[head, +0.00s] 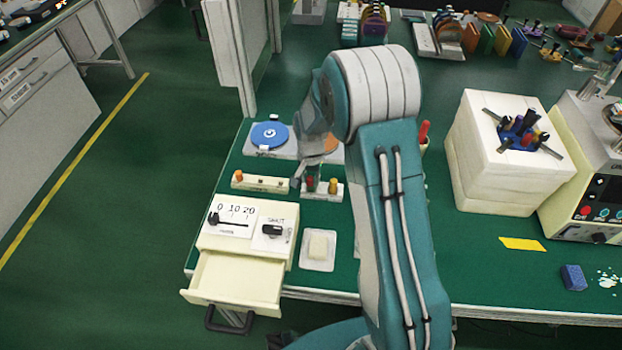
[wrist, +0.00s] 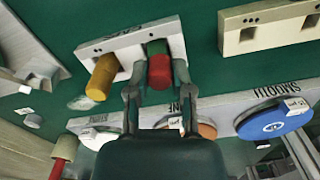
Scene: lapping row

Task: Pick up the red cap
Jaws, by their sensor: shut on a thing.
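The red cap (wrist: 159,72) is in the wrist view, between the two fingers of my gripper (wrist: 156,88). The gripper is shut on it. A green part (wrist: 156,47) shows just beyond the cap, against the pale block (wrist: 90,50). A yellow peg (wrist: 102,78) stands in the same block beside it. In the head view my gripper (head: 311,178) is down at the small pale block (head: 322,196) on the green bench, and the arm and fingers partly hide the cap.
A second pale block (head: 262,184) stands to the left. Behind are a blue disc (head: 269,134) and an orange disc. In front are a box with an open drawer (head: 237,280) and a pale dish (head: 304,262). A large white block (head: 500,160) stands right.

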